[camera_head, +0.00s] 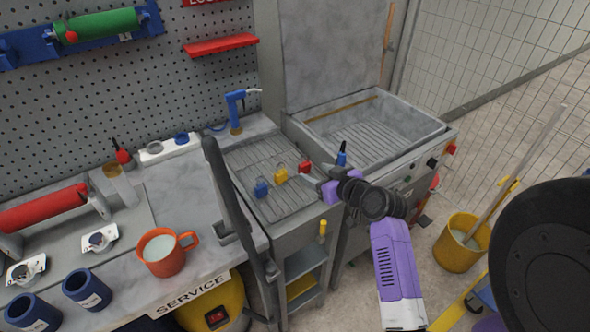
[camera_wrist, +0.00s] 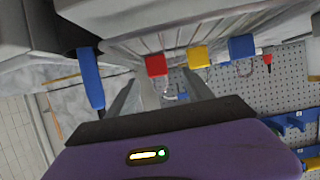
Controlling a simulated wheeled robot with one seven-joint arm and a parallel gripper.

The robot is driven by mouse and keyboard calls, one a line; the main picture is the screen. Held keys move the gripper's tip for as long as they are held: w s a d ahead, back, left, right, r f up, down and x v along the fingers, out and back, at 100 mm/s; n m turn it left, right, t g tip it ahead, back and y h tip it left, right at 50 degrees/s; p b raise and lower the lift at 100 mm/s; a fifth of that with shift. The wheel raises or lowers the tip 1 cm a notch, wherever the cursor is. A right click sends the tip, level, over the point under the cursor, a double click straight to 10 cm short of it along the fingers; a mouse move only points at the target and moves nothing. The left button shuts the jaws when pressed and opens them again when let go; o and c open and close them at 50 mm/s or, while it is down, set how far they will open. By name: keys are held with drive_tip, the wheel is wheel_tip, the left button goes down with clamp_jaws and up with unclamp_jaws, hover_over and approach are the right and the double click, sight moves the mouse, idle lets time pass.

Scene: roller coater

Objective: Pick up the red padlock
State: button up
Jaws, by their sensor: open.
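The red padlock (camera_head: 305,167) sits at the right end of a short row on the grey wire rack, beside a yellow padlock (camera_head: 281,175) and a blue padlock (camera_head: 261,189). In the wrist view the red padlock (camera_wrist: 156,65) shows just beyond and between my two fingers, with the yellow padlock (camera_wrist: 199,56) and blue padlock (camera_wrist: 242,47) to its right. My gripper (camera_head: 314,176) is open and empty, close to the red padlock's right side. The gripper also shows in the wrist view (camera_wrist: 160,78). I cannot tell the exact gap to the padlock.
A blue-handled tool (camera_wrist: 90,78) stands close beside my gripper. A dark upright lid or frame (camera_head: 228,190) edges the rack (camera_head: 262,153) on the left. An orange mug (camera_head: 164,262) is on the bench. A grey basin (camera_head: 372,118) lies behind.

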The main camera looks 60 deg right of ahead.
sight(307, 169)
drive_tip(key=shift+p+x, duration=0.85)
drive_tip(key=shift+x, duration=2.7)
drive_tip(key=shift+s+d+f, duration=0.15)
drive_tip(key=shift+s+f, duration=0.05)
clamp_jaws()
